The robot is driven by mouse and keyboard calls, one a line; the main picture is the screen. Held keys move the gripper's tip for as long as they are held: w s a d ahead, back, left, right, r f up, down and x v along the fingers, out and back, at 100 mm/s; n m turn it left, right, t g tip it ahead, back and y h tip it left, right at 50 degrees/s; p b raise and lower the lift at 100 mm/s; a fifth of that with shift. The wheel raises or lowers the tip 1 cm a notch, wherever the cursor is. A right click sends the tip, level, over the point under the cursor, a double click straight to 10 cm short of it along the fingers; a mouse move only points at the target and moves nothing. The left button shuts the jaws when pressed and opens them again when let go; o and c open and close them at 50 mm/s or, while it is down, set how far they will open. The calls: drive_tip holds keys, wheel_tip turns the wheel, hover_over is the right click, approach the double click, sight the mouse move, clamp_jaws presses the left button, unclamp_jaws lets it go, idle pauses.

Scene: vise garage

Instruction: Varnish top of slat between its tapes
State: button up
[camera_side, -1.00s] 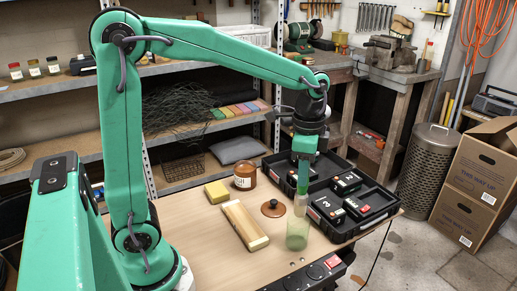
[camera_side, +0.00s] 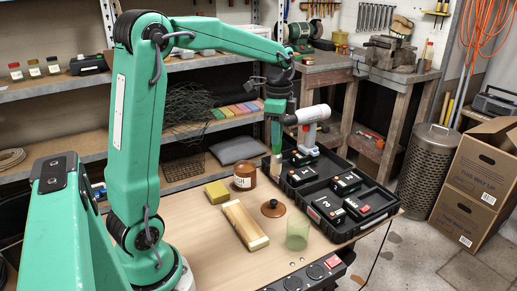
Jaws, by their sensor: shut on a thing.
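My gripper (camera_side: 277,135) is shut on a brush (camera_side: 276,166) with pale bristles hanging down. The brush is in the air, right of an amber jar (camera_side: 245,178) and clear of the slat. A greenish see-through cup (camera_side: 297,236) stands right of the slat. A round brown lid with a knob (camera_side: 272,208) lies between slat and cup.
A yellow sponge (camera_side: 216,192) lies behind the slat. A black case (camera_side: 328,222) with battery packs, and a white drill (camera_side: 308,130) standing at its back, takes up the table's right side. A power strip (camera_side: 318,273) is at the front edge. The table left of the slat is clear.

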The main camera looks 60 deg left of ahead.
drive_tip(key=s+a+r, duration=0.1)
drive_tip(key=s+a, duration=0.2)
drive_tip(key=a, duration=1.1)
drive_tip(key=shift+s+f, duration=0.1)
drive_tip(key=shift+f, duration=0.05)
drive_tip(key=shift+f, duration=2.85)
drive_tip(key=shift+d+f, duration=0.1)
drive_tip(key=shift+f, duration=0.55)
drive_tip(key=shift+r, duration=0.1)
wheel_tip(320, 180, up, 7)
idle(1.4)
idle(0.5)
